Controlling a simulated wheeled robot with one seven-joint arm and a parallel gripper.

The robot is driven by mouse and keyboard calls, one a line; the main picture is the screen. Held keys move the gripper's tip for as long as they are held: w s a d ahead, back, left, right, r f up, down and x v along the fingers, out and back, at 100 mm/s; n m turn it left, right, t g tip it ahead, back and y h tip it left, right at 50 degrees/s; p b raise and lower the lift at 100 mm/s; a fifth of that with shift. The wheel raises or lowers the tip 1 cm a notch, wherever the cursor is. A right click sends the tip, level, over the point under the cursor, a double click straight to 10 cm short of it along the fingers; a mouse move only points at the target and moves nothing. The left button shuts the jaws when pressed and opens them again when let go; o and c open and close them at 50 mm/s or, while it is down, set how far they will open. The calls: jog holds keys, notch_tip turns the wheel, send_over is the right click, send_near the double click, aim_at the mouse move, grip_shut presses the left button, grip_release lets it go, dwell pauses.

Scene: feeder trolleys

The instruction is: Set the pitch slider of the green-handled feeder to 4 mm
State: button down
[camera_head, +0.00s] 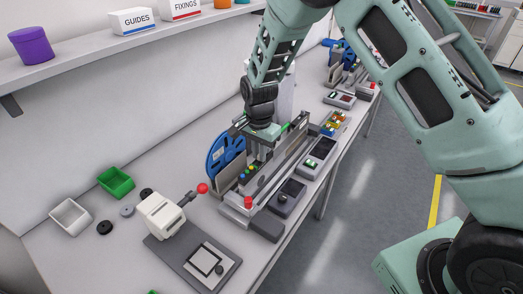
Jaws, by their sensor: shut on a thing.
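A long grey feeder (270,172) stands on the bench in the middle of the view, with a blue reel (222,152) at its left side. A small green part (285,127) shows by its far end, partly behind my gripper; I cannot tell if it is the handle. My gripper (259,151) points down over the feeder and is shut on a small part there. Its fingers hide that part, and the pitch slider and its scale cannot be made out.
A white device with a red-knobbed lever (202,188) stands at front left. A green bin (116,182) and a white bin (70,217) sit by the wall. Dark boxes (287,197) line the bench's right edge. A shelf (100,60) runs above; clear floor lies right.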

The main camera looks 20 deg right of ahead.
jog(key=shift+s+a, duration=0.1)
jog(key=shift+a, duration=0.1)
jog(key=c, duration=1.4)
grip_release()
jog(key=shift+c, duration=0.2)
jog(key=shift+r, duration=0.1)
notch_tip(320, 180, up, 17)
jog(key=b, duration=0.4)
jog(key=shift+r, duration=0.15)
